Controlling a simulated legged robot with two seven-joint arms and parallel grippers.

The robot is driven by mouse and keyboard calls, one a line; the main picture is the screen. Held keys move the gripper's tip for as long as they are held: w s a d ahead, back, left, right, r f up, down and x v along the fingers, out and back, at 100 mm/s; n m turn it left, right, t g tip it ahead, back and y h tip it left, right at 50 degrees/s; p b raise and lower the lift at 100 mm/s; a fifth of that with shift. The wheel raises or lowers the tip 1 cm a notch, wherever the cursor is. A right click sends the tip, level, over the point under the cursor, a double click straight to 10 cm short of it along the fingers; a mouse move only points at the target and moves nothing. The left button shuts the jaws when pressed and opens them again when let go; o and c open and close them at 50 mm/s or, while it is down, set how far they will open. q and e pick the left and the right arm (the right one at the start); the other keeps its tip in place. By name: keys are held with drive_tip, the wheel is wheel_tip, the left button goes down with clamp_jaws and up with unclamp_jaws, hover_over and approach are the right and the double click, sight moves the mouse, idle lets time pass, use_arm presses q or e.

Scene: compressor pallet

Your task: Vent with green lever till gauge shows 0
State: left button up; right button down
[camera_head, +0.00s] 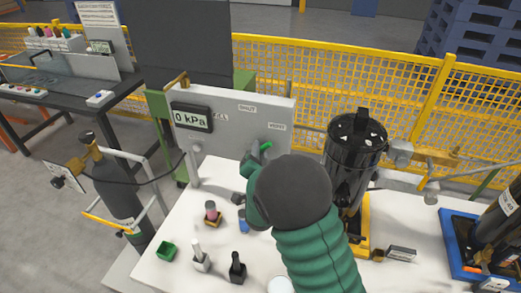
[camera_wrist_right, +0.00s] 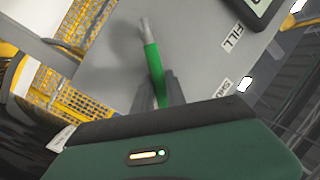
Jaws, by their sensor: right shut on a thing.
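The green lever (camera_head: 265,146) is on the grey panel (camera_head: 266,112), below the VENT label. My right gripper (camera_head: 252,165) is at the lever, with its green and dark arm covering part of the view. In the right wrist view the green lever (camera_wrist_right: 154,68) stands between the two dark fingers of my right gripper (camera_wrist_right: 166,90), which is shut on it. My left gripper is not seen.
A black cylinder (camera_head: 354,150) stands right of the panel on the white table (camera_head: 185,225). Small bottles, a green box (camera_head: 167,250) and a blue tray (camera_head: 455,262) are on the table. A dark gas bottle (camera_head: 115,185) stands at left. A yellow fence (camera_head: 380,95) runs behind.

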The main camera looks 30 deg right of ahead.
drive_tip(key=shift+w+r+n+p, duration=0.25)
drive_tip(key=shift+r+n+p, duration=0.1)
drive_tip(key=shift+r, duration=0.4)
drive_tip(key=w+n+p, duration=0.1)
drive_tip(key=p, duration=0.1)
drive_tip(key=a+r+n+g+p, duration=0.1)
drive_tip(key=n+p, duration=0.1)
drive_tip(key=w+a+n+g+p, duration=0.1)
drive_tip(key=p, duration=0.2)
drive_tip(key=shift+w+a+r+n, duration=0.15)
drive_tip(key=shift+w+r+n, duration=0.2)
drive_tip(key=shift+w+a+f+n+g+p, duration=0.15)
drive_tip(key=shift+w+a+n+g+p, duration=0.3)
drive_tip(key=shift+n+p, duration=0.5)
drive_tip(key=shift+w, duration=0.1)
drive_tip(key=c, duration=1.4)
unclamp_jaws()
drive_tip(key=shift+f, duration=0.2)
drive_tip(key=shift+o, duration=0.2)
drive_tip(key=shift+f, duration=0.1)
